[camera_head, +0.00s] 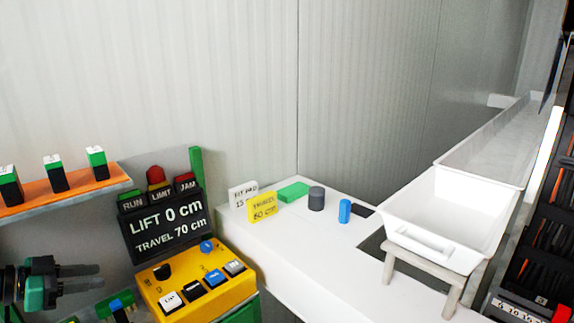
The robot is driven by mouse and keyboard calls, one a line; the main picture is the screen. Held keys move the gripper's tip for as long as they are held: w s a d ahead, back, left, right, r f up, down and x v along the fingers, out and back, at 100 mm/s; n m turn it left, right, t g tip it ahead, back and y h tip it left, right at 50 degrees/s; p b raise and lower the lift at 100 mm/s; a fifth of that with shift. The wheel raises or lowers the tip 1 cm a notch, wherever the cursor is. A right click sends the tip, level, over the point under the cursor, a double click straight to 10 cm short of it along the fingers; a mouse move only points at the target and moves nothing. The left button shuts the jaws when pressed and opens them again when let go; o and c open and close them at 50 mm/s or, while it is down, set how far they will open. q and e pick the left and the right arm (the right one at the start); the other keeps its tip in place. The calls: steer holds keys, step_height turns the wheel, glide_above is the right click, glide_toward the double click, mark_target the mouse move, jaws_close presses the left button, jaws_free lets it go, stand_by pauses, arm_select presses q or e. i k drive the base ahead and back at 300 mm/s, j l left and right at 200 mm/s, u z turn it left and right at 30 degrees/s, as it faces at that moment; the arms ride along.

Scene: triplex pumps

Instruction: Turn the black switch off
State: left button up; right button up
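The yellow control box (206,289) stands at lower left, below the display. A black knob (162,271) sits at its back left corner. A second black button (193,290) sits in its front row between a white button marked UP (171,302) and a blue one (214,279). The small labels are too blurred to read, so I cannot tell the knob's setting. My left gripper (102,277) comes in from the left edge, pointing right, left of the box and apart from it. Its two dark fingers show a gap with nothing between them. My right gripper is not in view.
A black display (168,225) reads LIFT 0 cm, TRAVEL 70 cm, with RUN, LIMIT and JAM lamps above. An orange-topped shelf (75,188) holds several green-black blocks. A white counter (290,240) carries small items. A white trough (450,215) and dark rack stand right.

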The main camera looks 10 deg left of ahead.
mark_target(163, 273)
steer(key=k+j, duration=0.35)
steer(key=j, duration=0.15)
steer(key=k+j, duration=0.35)
steer(key=j, duration=0.1)
